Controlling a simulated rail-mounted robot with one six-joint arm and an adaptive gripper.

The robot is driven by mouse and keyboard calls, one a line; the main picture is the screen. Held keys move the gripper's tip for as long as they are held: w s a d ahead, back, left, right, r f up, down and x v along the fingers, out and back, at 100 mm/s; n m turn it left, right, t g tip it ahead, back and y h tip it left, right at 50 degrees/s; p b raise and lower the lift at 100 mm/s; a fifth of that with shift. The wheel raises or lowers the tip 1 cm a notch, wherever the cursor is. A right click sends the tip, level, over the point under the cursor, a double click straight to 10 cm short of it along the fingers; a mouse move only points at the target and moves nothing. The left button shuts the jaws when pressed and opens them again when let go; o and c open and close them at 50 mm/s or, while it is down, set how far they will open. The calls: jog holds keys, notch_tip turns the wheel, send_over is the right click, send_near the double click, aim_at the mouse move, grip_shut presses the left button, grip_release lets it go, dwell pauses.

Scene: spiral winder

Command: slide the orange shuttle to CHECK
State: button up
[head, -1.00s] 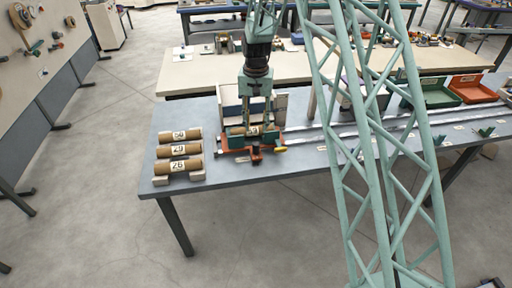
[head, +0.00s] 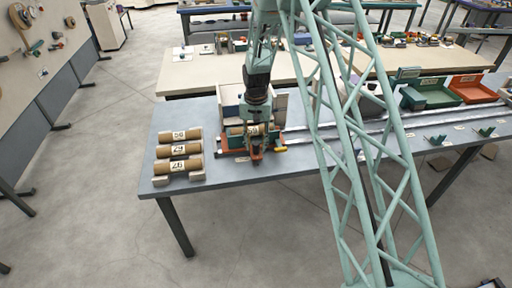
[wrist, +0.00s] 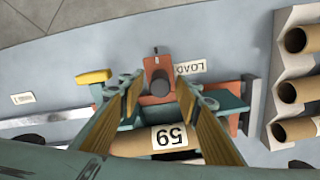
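The orange shuttle (wrist: 173,68) stands at the LOAD label (wrist: 190,68) in the wrist view. A dark round-ended post (wrist: 160,83) rises from its near side. A cardboard tube (wrist: 140,142) marked 59 lies on the shuttle's holder. My gripper (wrist: 157,82) is open, with one finger on each side of the post and a gap at both sides. In the head view the shuttle (head: 224,145) is at the left end of the metal rail (head: 335,132), and my gripper (head: 256,150) is low at its front. I cannot read a CHECK label.
A rack of numbered cardboard tubes (head: 180,149) stands left of the shuttle. A yellow handle (wrist: 93,76) sticks out beside it. Green (head: 428,92) and orange (head: 472,88) bins and small green V-shaped stands (head: 437,140) are farther right. The table front is mostly clear.

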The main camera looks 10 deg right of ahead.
jog(key=shift+f, duration=0.65)
grip_shut()
